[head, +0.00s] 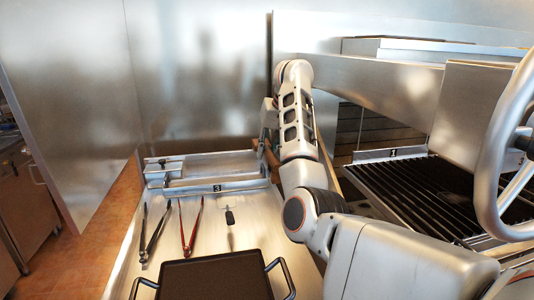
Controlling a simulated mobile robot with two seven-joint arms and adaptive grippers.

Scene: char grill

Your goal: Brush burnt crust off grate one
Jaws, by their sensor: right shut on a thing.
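A dark barred grate (425,190) lies at the right, with a small number plate (393,153) at its back edge whose digit I cannot read for sure. Burnt crust cannot be made out on the dark bars. My right gripper (266,138) is at the far end of my raised arm, over the back right of the steel counter and left of the grate. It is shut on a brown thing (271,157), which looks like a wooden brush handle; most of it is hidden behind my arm. My left gripper is out of view.
On the steel counter (190,215) lie dark tongs (153,235), red tongs (190,230) and a small dark-handled tool (229,215). A dark tray (215,278) with handles stands in front. A large wheel (487,170) and a steel hood box stand by the grate.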

